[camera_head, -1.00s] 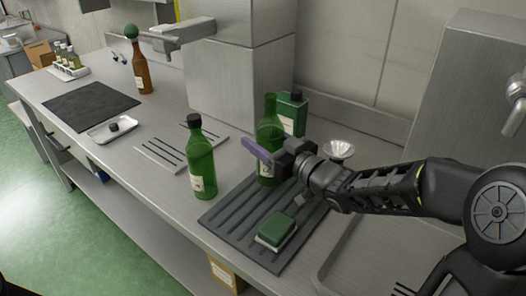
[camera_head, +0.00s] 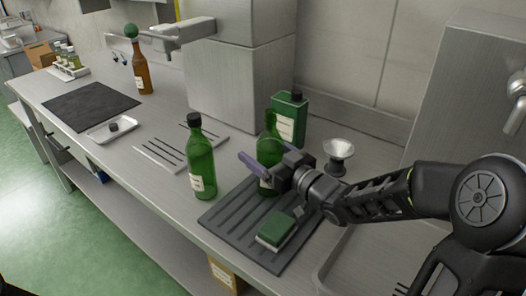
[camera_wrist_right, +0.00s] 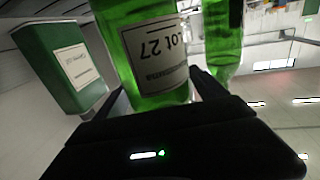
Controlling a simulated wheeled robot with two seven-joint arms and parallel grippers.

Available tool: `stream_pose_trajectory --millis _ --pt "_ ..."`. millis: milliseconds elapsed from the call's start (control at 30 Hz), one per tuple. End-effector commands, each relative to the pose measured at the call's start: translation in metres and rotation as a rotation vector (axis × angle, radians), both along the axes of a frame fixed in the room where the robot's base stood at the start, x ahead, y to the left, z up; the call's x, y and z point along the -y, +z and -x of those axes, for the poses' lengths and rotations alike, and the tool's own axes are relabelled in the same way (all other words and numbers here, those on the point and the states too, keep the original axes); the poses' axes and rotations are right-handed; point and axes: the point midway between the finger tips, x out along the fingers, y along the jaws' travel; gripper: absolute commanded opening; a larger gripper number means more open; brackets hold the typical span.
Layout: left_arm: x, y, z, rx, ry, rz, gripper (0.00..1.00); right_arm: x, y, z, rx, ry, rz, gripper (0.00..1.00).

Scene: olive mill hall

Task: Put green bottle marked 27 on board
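The green bottle marked 27 (camera_head: 267,152) stands roughly upright at the back of a dark ribbed board (camera_head: 233,212). In the right wrist view its label reads "Lot 27" upside down on the bottle (camera_wrist_right: 155,58). My right gripper (camera_head: 268,168) is shut on this bottle, with a finger on either side of it. I cannot tell whether its base touches the board. A flat black board (camera_head: 90,106) lies empty farther left. My left gripper is not in view.
A capped green bottle (camera_head: 202,165) stands just left of the ribbed board. A green tin (camera_head: 290,118) is close behind the held bottle. A green sponge (camera_head: 276,229) lies on the board's front. A metal funnel (camera_head: 338,152) stands to the right.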

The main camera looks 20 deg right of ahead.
Motion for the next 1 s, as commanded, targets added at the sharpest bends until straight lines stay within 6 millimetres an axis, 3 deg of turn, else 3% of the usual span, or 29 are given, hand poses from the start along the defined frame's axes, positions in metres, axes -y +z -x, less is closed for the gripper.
stream_pose_trajectory --millis 333,800,1000 --pt "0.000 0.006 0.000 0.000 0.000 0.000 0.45 0.000 0.005 0.000 0.000 0.000 0.000 0.82" --pt "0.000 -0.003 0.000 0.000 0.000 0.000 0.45 0.023 0.003 0.064 0.001 -0.002 0.002 0.82" --pt "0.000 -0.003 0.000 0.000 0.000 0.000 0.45 0.024 0.003 0.071 0.000 0.000 -0.001 0.82"
